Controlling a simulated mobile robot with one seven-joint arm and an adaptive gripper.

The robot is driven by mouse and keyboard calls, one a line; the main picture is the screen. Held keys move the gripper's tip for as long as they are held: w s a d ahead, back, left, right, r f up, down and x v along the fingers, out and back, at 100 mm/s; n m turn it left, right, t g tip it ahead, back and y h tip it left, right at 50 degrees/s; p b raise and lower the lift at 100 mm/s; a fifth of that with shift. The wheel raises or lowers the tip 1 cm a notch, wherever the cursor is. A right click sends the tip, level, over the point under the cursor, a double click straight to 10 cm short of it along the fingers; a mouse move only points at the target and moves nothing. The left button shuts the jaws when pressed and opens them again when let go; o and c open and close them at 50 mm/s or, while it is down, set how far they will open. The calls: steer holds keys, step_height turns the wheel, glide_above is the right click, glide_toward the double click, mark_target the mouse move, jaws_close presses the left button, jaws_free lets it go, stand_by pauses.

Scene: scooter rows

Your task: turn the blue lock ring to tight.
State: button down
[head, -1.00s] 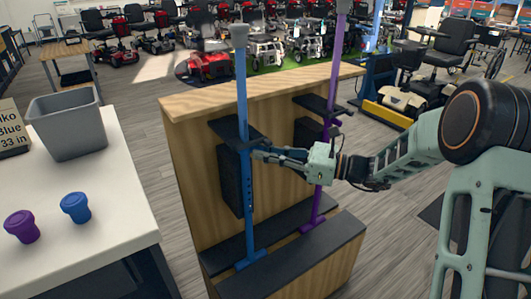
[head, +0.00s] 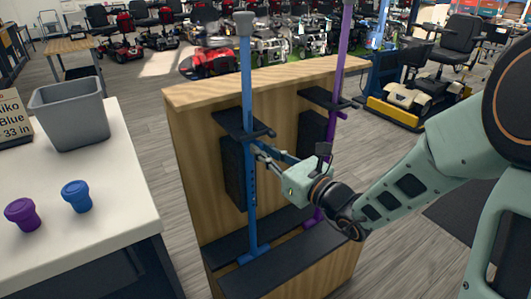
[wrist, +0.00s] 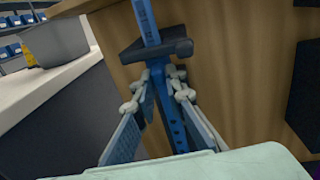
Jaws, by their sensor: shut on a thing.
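A blue pole (head: 246,80) with a grey top stands upright against a wooden stand, passing through a black bracket (head: 241,125). In the wrist view, the black bracket (wrist: 150,50) crosses the blue pole, and a row of holes shows lower on the shaft. My gripper (head: 257,150) reaches the pole just under the bracket. In the wrist view, my gripper (wrist: 160,76) has a fingertip on each side of the blue lock ring (wrist: 158,77), shut on it. The fingers mostly hide the ring, and no tightness mark is readable.
On the white counter (head: 110,220) at left are a grey bin (head: 70,115), a purple cup-like piece (head: 22,214), a blue one (head: 77,196) and a sign.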

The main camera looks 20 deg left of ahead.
steer(key=shift+s+a+m+t+h+b, duration=0.3)
steer(key=shift+m+t+h+b, duration=0.2)
steer(key=shift+t, duration=0.3)
steer(key=shift+m, duration=0.3)
steer(key=c, duration=2)
jaws_free()
steer(key=shift+o, duration=0.2)
steer(key=shift+w+d, duration=0.1)
